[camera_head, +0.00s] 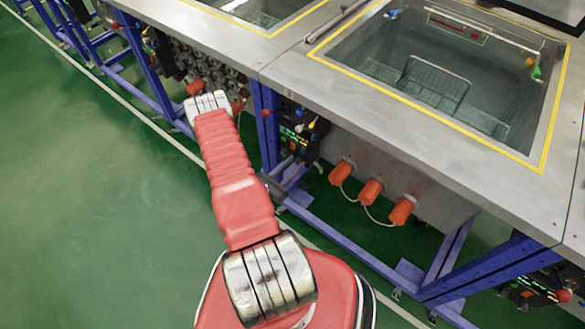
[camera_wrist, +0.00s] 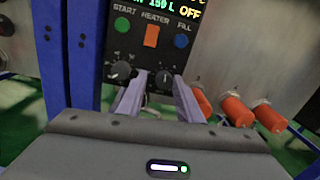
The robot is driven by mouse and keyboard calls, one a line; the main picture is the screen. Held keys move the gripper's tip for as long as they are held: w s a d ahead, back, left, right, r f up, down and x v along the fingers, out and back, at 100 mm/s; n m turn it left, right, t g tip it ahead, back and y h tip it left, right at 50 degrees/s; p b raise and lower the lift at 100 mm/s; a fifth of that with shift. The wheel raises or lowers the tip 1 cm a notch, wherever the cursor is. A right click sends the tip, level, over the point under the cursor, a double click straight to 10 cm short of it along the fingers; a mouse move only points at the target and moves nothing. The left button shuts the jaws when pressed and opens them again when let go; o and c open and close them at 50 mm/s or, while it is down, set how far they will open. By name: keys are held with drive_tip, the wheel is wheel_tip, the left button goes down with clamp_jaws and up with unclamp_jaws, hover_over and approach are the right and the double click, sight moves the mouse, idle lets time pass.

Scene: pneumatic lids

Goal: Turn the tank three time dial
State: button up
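A black control panel (camera_wrist: 150,45) fills the middle of the wrist view. It has two round dark dials, a left dial (camera_wrist: 122,74) and a right dial (camera_wrist: 163,81). No time label or tank number is readable. My gripper (camera_wrist: 158,88) is open, its two pale fingers pointing at the panel. The right dial shows between the fingertips; whether they touch it cannot be told. The left fingertip overlaps the lower part of the left dial. In the head view my arm reaches toward the tank row, and the gripper itself cannot be made out.
Above the dials are a green START button (camera_wrist: 122,25), an orange HEATER switch (camera_wrist: 152,36) and a blue FILL button (camera_wrist: 181,41). A blue frame post (camera_wrist: 82,55) stands close left. Orange plugs (camera_wrist: 236,110) are at right. Green floor (camera_head: 80,220) is clear at left.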

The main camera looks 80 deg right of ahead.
drive_tip(key=shift+o, duration=1)
drive_tip(key=shift+s+a, duration=0.1)
drive_tip(key=shift+a, duration=0.1)
drive_tip(key=v, duration=1.3)
drive_tip(key=shift+w+a, duration=0.2)
